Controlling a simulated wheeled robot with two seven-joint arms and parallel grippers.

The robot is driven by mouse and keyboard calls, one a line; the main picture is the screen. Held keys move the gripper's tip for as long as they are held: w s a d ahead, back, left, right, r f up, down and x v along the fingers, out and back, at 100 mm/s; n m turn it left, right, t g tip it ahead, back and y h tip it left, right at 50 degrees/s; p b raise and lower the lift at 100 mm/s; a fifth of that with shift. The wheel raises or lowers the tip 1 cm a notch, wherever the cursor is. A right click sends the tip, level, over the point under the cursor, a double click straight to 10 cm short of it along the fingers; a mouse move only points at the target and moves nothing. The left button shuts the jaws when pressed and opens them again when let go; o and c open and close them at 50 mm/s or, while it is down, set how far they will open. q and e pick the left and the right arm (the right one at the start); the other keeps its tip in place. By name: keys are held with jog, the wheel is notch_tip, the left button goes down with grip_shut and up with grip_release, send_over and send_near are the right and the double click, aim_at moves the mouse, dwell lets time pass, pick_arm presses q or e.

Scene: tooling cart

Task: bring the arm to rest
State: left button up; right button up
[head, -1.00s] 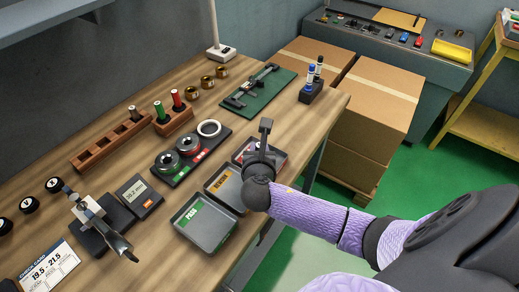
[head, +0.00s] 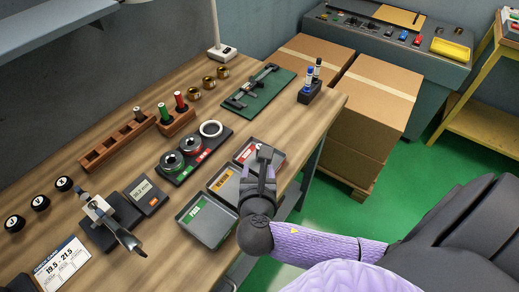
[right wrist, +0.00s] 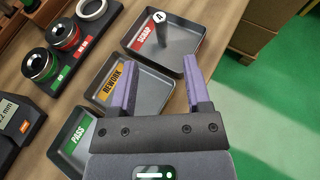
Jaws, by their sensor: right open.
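My right gripper (head: 263,158) is open and empty in the head view, above the trays at the table's right edge. In the right wrist view its two purple-lined fingers (right wrist: 160,75) stand apart with nothing between them. Beyond them the red-labelled SCRAP tray (right wrist: 183,33) holds an upright grey cylinder (right wrist: 161,32) with an "A" on its top. The green-labelled PASS tray (head: 208,220) also looks empty. My left gripper is not in view.
A micrometer on a stand (head: 112,225) and a small display (head: 146,194) are left of the trays. Ring gauges (head: 171,163), a wooden rack (head: 103,152) and a green mat with a caliper (head: 262,92) lie farther back. Clear green floor (head: 400,185) is on the right.

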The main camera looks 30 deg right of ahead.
jog(key=shift+v, duration=1)
